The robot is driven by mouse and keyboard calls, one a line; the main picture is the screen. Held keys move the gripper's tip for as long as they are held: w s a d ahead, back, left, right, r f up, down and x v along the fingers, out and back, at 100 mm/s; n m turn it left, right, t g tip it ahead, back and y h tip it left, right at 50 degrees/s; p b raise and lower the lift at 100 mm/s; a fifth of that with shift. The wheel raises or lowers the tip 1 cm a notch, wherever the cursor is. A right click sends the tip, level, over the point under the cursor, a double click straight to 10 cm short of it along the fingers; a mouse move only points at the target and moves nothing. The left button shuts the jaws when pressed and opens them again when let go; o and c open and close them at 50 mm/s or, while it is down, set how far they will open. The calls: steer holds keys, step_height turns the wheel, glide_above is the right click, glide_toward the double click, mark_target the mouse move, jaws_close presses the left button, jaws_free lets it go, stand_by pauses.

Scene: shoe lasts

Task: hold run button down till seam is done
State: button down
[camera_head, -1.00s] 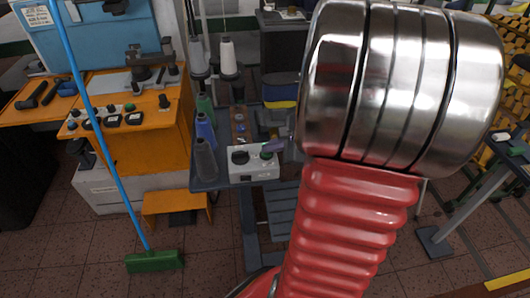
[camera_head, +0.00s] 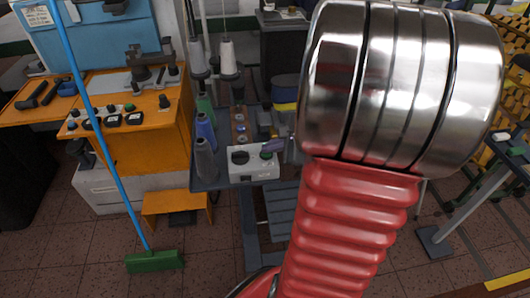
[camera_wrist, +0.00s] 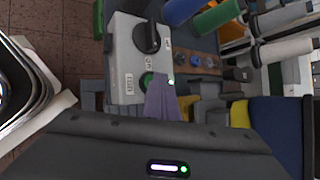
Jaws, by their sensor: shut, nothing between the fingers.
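A light grey control box (camera_head: 252,165) sits at the front of the sewing bench, with a black knob and a green button (camera_head: 266,155). In the wrist view the box (camera_wrist: 125,62) stands at top centre, its black knob (camera_wrist: 147,37) above the green button (camera_wrist: 147,78). My gripper (camera_wrist: 152,84) is shut and empty; its purple-grey fingertips are at the green button and cover part of it. I cannot tell how far the button is pressed. A small green light (camera_wrist: 171,81) glows at the box's edge. In the head view my arm hides what lies right of the box.
Grey and blue thread cones (camera_head: 204,133) stand left of the box. An orange cabinet (camera_head: 150,140) with its own buttons stands further left, behind a blue-handled broom (camera_head: 155,261).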

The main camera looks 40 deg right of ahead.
mark_target(269, 155)
steer(key=shift+r, duration=0.1)
stand_by(0.3)
steer(key=shift+r, duration=0.8)
step_height(269, 155, up, 5)
stand_by(0.6)
steer(key=shift+a, duration=0.1)
